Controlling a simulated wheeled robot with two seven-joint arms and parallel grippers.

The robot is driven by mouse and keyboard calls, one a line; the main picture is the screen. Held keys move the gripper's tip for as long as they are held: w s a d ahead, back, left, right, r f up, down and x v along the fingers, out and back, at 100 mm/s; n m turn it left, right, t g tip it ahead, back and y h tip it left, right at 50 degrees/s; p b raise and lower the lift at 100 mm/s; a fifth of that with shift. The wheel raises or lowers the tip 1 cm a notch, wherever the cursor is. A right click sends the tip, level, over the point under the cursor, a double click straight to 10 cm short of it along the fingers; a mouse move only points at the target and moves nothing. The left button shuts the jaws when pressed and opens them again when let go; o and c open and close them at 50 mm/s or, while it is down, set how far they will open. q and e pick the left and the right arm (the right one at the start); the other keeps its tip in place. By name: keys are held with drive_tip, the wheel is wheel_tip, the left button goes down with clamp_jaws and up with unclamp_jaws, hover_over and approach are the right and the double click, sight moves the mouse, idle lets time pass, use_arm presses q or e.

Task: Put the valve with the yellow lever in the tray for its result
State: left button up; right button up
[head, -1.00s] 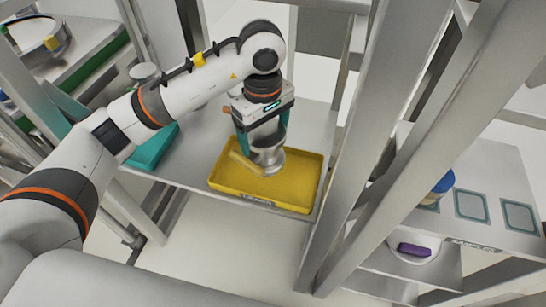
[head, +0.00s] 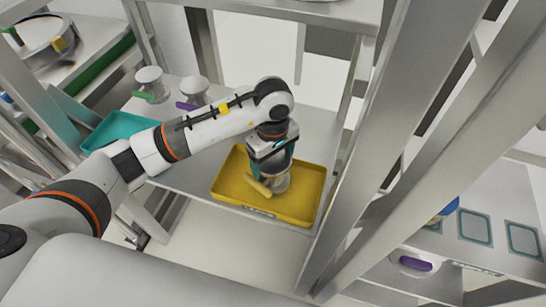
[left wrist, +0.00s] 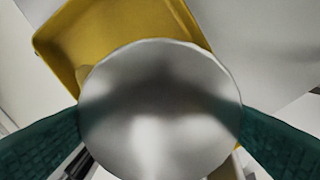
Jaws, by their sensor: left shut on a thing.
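My left gripper (head: 269,170) has teal fingers and is shut on the valve from above. The valve is inside the outline of the yellow tray (head: 305,200), low down; I cannot tell whether it touches the tray floor. In the left wrist view the valve's round metal top (left wrist: 160,110) fills the space between the fingers, with the yellow tray (left wrist: 115,25) behind it. My right gripper is not in view.
A teal tray (head: 105,133) lies left on the same shelf. A valve with a green lever (head: 150,82) and one with a purple lever (head: 194,91) stand behind my arm. Metal posts (head: 375,150) rise right of the yellow tray. Another purple-lever valve (head: 414,263) is at lower right.

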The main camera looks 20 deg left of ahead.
use_arm(q)
drive_tip(key=shift+f, duration=0.2)
drive_tip(key=shift+f, duration=0.1)
drive_tip(key=o, duration=1.3)
drive_tip(key=shift+f, duration=0.1)
drive_tip(key=shift+o, duration=1.3)
drive_tip(key=shift+s, duration=0.1)
